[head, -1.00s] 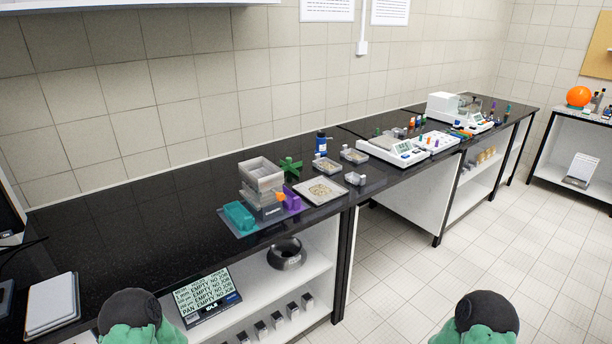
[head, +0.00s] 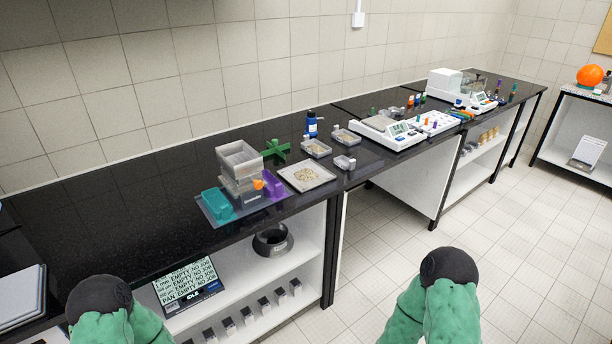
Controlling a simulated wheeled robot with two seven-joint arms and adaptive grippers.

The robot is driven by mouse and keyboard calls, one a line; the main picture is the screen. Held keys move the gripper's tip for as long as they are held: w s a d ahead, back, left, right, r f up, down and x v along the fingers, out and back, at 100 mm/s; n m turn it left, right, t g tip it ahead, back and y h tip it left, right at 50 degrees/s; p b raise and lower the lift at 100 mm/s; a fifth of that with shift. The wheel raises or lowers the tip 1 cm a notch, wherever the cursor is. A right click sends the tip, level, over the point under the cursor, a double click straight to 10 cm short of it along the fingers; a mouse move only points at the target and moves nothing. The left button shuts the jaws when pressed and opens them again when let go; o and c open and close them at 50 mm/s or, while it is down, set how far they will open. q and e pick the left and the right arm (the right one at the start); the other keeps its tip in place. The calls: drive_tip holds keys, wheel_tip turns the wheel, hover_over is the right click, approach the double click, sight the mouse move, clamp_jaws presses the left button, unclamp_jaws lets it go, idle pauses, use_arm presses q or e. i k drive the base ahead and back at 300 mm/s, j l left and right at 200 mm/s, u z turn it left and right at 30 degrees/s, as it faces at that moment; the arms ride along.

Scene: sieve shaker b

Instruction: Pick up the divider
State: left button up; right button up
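A green cross-shaped piece (head: 276,149), which looks like the divider, lies on the black bench (head: 110,225) behind a sieve stack. Its lower left part is close to the stack in the picture, and I cannot tell if they touch. The grey sieve stack (head: 239,160) stands on a shaker base with a teal block (head: 217,205) and a purple block (head: 273,184) beside it. Only green and black parts of my two arms show at the bottom of the head view, well short of the bench. Neither gripper is in view.
A tray of grains (head: 307,175), small dishes (head: 316,148) and a blue bottle (head: 312,124) stand right of the cross. A white balance (head: 385,131) is further right. Below, a shelf holds a black ring (head: 272,240) and a display (head: 188,287). Floor at right is clear.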

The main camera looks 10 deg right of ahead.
sight(275, 146)
drive_tip(key=u, duration=0.3)
drive_tip(key=i+l+u, duration=0.15)
drive_tip(key=l+u, duration=0.25)
drive_tip(key=i+l+u, duration=0.1)
drive_tip(key=u, duration=0.25)
drive_tip(key=l+u, duration=0.75)
drive_tip(key=i+l, duration=0.05)
drive_tip(key=l, duration=0.05)
